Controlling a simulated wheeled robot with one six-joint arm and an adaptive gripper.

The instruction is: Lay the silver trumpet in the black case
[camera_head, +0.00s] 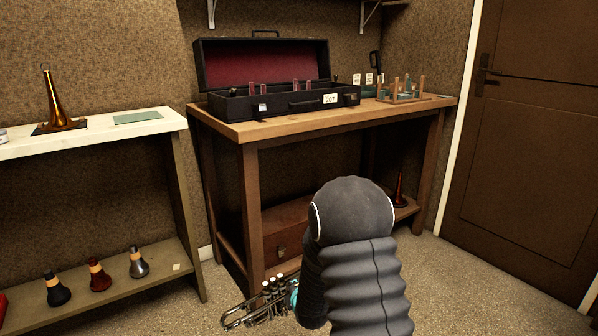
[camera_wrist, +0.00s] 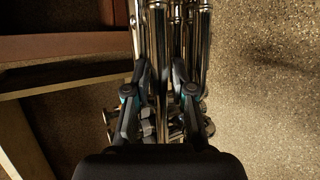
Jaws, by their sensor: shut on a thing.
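The silver trumpet (camera_head: 262,306) is low in the head view, in front of the wooden table and above the floor. My gripper is shut on it; in the head view my arm hides most of the gripper and part of the trumpet. In the wrist view my gripper (camera_wrist: 160,92) has its two fingers on either side of the trumpet's tubing (camera_wrist: 204,40). The black case (camera_head: 285,101) lies on the wooden table with its lid raised, showing a dark red lining.
The wooden table (camera_head: 255,131) has a wooden rack (camera_head: 403,91) at the right of the case. A brown box (camera_head: 285,231) sits on the table's lower shelf. A door (camera_head: 530,130) is at right.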

